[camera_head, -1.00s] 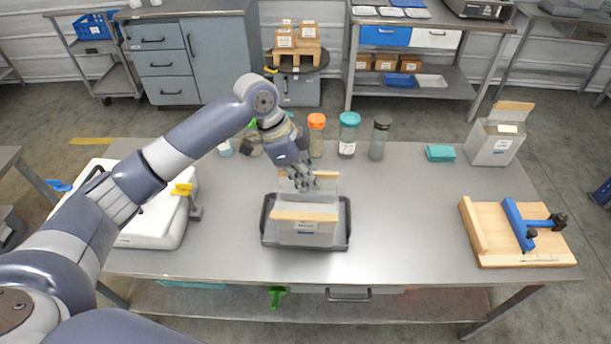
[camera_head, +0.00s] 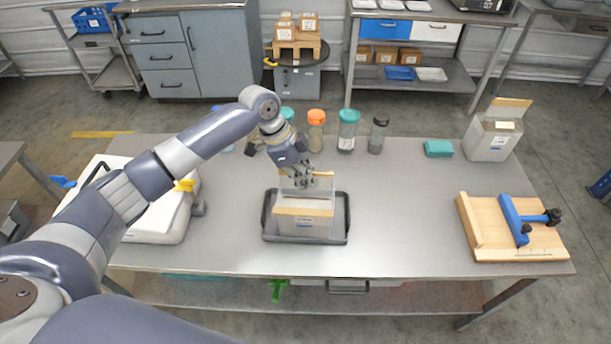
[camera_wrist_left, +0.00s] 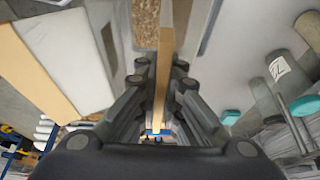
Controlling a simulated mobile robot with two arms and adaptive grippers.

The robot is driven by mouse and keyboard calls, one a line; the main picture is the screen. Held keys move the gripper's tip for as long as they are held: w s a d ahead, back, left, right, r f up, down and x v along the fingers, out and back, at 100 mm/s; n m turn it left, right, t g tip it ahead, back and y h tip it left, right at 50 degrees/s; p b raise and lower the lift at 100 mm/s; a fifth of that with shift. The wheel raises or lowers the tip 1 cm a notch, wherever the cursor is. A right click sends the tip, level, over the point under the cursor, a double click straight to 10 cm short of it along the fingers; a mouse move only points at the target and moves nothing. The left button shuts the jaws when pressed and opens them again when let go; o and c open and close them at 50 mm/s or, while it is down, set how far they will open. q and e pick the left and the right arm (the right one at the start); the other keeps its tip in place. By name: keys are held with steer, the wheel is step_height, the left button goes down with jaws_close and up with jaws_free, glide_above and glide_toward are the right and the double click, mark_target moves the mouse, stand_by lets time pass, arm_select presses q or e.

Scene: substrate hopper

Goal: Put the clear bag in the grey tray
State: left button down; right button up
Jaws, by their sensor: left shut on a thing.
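The clear bag (camera_head: 318,186) has a tan strip along its top edge and stands in the middle of the table, at the grey tray (camera_head: 268,228). A second tan strip and a labelled pale front lie nearer the viewer, within the tray outline. My left gripper (camera_head: 304,183) comes down from behind and is shut on the bag's upper strip. In the left wrist view the tan strip (camera_wrist_left: 164,60) runs between the fingers, with brown grains beside it. I cannot tell whether the bag's bottom rests on the tray floor.
A white device (camera_head: 160,215) stands at the left. Several lidded jars, one orange-topped (camera_head: 316,130), line the back. A teal block (camera_head: 438,148), a grey container (camera_head: 490,140) and a wooden board with a blue clamp (camera_head: 490,238) are at the right. Table between tray and board is clear.

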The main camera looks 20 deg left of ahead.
arm_select(q)
steer(key=c, duration=1.8)
jaws_free()
steer(key=shift+s, duration=0.1)
steer(key=shift+o, duration=0.2)
steer(key=b+v, duration=0.2)
steer(key=v, duration=0.8)
steer(key=shift+a+r+b, duration=0.2)
steer(key=shift+r+b, duration=0.1)
steer(key=shift+r, duration=0.05)
steer(key=shift+a+r, duration=0.2)
steer(key=shift+r, duration=0.5)
steer(key=shift+f, duration=0.1)
